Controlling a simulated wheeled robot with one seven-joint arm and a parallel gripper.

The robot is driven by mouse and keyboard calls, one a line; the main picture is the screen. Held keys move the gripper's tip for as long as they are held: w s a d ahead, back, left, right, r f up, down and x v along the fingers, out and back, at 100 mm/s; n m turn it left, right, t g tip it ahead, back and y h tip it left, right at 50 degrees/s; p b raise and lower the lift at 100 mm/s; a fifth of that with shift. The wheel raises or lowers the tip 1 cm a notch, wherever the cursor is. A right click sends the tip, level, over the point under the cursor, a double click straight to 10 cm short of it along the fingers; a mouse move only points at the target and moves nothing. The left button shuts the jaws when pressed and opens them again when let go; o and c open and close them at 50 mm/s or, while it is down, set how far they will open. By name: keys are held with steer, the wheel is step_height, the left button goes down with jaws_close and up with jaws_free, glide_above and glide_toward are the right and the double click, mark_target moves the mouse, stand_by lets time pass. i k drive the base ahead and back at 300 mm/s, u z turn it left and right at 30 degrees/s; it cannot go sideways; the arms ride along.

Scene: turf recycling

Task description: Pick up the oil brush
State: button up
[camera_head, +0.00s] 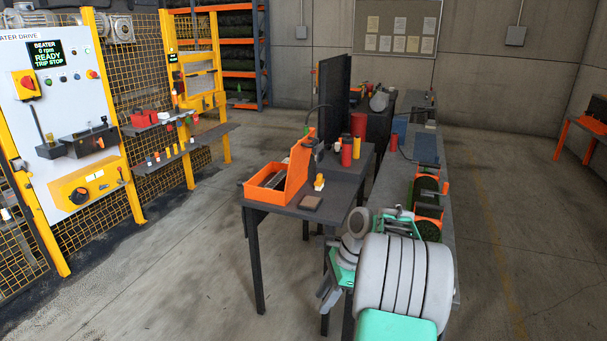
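I cannot single out the oil brush with certainty. A thin dark upright handle (37,123) stands in a black holder on the white control panel at the left; it may be the brush, but its lower end is hidden. My arm fills the lower right, in grey and teal. Its end, my gripper (330,290), seems to hang beside the near table edge, partly hidden by my arm links. Its fingers are too small and covered to tell open from shut. It is far from the panel.
An orange tray (257,192) with a raised orange panel, a brown block (310,203) and red cylinders (347,152) stand on the dark table (338,195). A yellow mesh fence and a small shelf (176,154) with bottles line the left. Floor between fence and table is clear.

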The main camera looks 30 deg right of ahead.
mark_target(319, 185)
steer(key=i, duration=2.1)
steer(key=z, duration=1.9)
steer(key=i, duration=1.2)
steer(key=u, duration=0.95)
